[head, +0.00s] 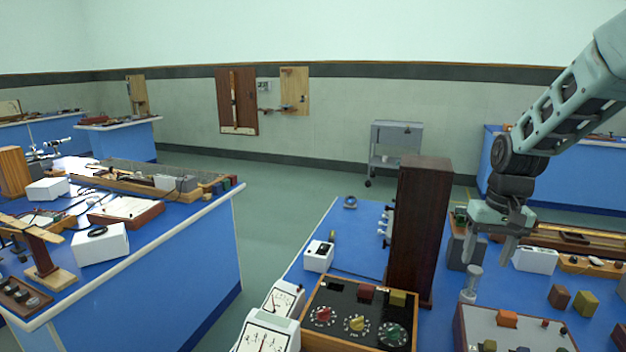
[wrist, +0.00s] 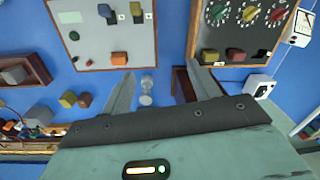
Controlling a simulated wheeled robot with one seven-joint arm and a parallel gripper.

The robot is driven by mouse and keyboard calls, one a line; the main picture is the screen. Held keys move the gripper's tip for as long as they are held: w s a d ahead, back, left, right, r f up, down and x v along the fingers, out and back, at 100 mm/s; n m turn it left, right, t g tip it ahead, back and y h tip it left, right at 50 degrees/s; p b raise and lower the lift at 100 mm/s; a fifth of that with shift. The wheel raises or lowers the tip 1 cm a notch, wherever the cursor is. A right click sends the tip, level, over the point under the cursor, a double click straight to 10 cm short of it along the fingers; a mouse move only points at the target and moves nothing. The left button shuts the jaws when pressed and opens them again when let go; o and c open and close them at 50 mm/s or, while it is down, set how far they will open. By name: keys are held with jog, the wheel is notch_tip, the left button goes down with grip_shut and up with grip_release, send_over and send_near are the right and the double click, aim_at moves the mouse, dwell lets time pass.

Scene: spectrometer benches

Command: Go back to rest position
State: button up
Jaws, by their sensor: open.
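My gripper (head: 490,250) hangs at the right of the head view, pointing down over the blue bench. Its jaws are open and nothing is held between them. In the wrist view my gripper (wrist: 160,75) shows its two fingers apart. A small grey cylinder piece (head: 470,285) stands on the bench just below the left finger. It also shows between the fingers in the wrist view, as a pale cylinder (wrist: 146,92). Whether a finger touches it I cannot tell.
A tall dark wooden box (head: 420,225) stands left of my gripper. A dial panel (head: 340,295) and a grey panel (head: 490,328) lie in front. Several coloured blocks sit at right. Another blue bench (head: 215,260) is at left, with open floor (head: 275,205) between.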

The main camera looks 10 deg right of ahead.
jog(key=s+a+r+n, duration=0.1)
jog(key=s+a+n, duration=0.15)
jog(key=a, duration=0.35)
jog(key=s+a+r+n, duration=0.1)
jog(key=s+a, duration=0.2)
jog(key=a, duration=0.4)
jog(key=s+a+n, duration=0.3)
jog(key=s+a, duration=0.3)
jog(key=s, duration=0.4)
jog(key=s+a+n, duration=0.4)
jog(key=s+a, duration=0.3)
jog(key=s, duration=0.4)
jog(key=shift+s+a+f, duration=0.25)
jog(key=shift+s+a, duration=0.05)
jog(key=shift+d, duration=0.1)
